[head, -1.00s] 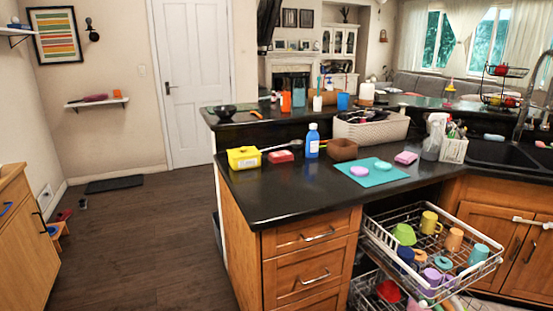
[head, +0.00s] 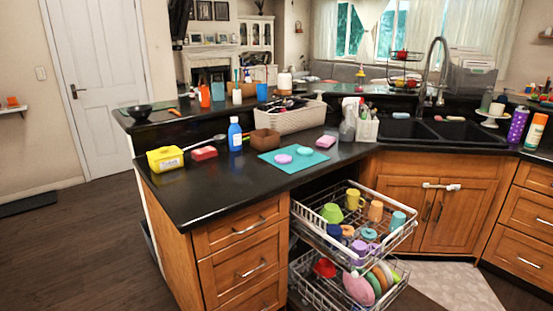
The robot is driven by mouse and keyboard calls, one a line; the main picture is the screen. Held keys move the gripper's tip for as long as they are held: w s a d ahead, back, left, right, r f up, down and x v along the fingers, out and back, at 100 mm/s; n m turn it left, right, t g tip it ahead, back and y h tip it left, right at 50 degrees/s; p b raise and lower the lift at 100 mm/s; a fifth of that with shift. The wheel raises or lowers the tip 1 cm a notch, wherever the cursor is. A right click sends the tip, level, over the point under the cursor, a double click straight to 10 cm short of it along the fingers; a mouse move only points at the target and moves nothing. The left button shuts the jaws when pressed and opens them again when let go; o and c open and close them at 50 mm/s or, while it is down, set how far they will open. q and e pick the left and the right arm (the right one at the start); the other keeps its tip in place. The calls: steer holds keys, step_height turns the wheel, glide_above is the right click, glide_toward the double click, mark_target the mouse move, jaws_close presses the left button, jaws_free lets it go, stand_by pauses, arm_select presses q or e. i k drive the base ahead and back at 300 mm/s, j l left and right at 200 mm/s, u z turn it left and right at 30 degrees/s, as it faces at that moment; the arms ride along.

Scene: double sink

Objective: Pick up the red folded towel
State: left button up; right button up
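Neither of my grippers shows in the head view.
A dark-handled utensil (head: 205,141) lies behind the red item. Pulled-out dish racks (head: 355,225) jut out below the counter. The wooden floor (head: 90,240) at left is clear.

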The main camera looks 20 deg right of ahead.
mark_target(209, 152)
steer(key=z, duration=0.65)
steer(key=i+j+z, duration=0.2)
steer(key=j+z, duration=0.2)
steer(key=j, duration=0.2)
steer(key=i+j+z, duration=0.15)
steer(key=j+z, duration=0.25)
steer(key=j, duration=0.2)
steer(key=j+z, duration=0.35)
steer(key=j, duration=0.35)
